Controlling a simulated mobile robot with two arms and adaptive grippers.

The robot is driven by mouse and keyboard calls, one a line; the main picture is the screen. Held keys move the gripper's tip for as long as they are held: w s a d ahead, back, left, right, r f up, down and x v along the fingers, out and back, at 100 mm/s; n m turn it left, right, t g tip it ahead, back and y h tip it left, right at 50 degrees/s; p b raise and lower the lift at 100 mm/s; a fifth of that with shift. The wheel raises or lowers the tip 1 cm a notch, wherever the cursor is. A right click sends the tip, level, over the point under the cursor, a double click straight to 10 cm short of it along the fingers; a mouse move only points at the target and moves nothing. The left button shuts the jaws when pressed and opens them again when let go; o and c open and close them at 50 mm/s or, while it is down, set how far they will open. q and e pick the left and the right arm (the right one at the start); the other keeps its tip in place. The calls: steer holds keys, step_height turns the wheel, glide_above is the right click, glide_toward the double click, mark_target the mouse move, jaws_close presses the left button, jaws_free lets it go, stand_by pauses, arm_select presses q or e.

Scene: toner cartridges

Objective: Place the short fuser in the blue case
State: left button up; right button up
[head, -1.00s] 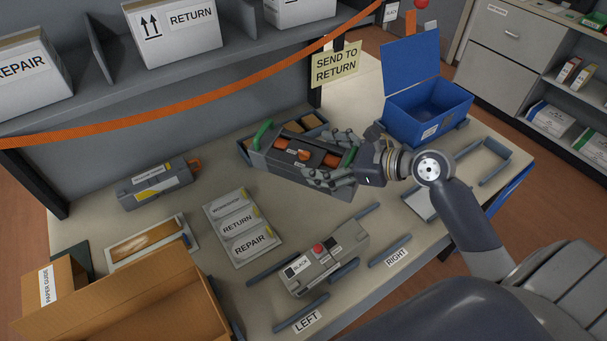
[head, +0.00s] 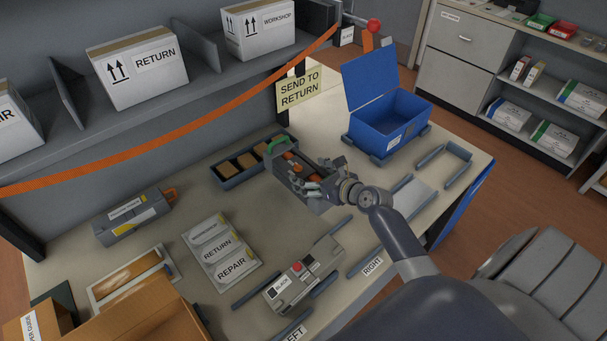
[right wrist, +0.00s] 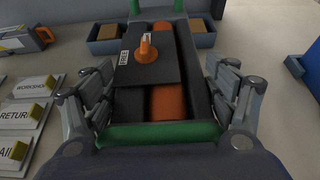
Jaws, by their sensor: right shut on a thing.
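My right gripper (head: 322,185) is shut on a dark grey fuser (head: 285,180) with orange rollers and green end handles. It holds the fuser above the middle of the table, left of and nearer than the blue case. My left gripper is not in view.
A dark tray with brown blocks (head: 228,182) lies behind the fuser. A grey unit marked BLACK (head: 290,288) sits at the front between rails. Another grey unit with an orange handle (head: 130,222) lies left. An orange strap (head: 150,150) crosses before the shelf.

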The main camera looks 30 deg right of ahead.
steer(key=shift+w+d+f, duration=0.1)
steer(key=shift+w+f, duration=0.1)
steer(key=shift+f, duration=0.8)
steer(key=shift+f+b, duration=0.85)
steer(key=shift+f, duration=0.8)
steer(key=o, duration=1.7)
steer(key=shift+s+f, duration=0.2)
steer(key=shift+f, duration=0.15)
steer(key=o, duration=0.4)
steer(key=shift+r, duration=0.1)
